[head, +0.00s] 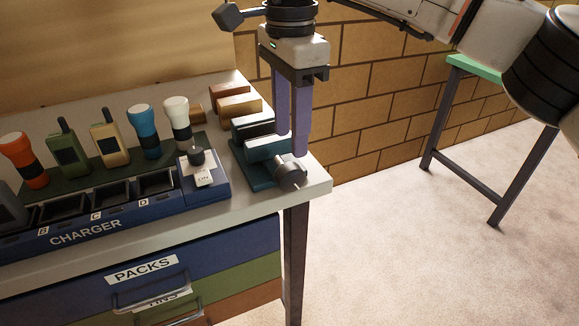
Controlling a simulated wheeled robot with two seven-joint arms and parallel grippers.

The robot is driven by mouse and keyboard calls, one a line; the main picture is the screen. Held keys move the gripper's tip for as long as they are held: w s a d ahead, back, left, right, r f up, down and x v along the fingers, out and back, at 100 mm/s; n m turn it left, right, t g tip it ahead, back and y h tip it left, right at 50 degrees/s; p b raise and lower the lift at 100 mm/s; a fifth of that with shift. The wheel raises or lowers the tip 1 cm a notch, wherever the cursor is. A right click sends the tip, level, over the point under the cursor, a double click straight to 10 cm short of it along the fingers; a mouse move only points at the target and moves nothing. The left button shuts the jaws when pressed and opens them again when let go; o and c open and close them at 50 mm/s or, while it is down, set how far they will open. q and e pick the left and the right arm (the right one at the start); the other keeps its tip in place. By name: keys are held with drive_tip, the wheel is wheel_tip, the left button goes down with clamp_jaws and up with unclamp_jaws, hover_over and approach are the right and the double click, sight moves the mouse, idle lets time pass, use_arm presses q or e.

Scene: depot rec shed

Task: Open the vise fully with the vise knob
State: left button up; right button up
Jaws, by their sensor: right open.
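The vise (250,172) stands at the right end of the bench, with a teal base and a teal front jaw. A dark jaw is right behind the front one; the gap between them is hard to judge. The grey vise knob (291,172) sticks out of the front, near the bench's right edge. My right gripper (293,144) points down with its purple fingers apart and empty. Its fingertips are just above and behind the knob, in front of part of the vise; I cannot tell whether they touch it. My left gripper is out of view.
Wooden blocks (238,106) lie behind the vise. Drawers (225,258) are below; open floor lies to the right.

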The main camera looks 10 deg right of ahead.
sight(290, 166)
wheel_tip(290, 166, down, 8)
drive_tip(key=shift+f, duration=0.25)
drive_tip(key=c, duration=1)
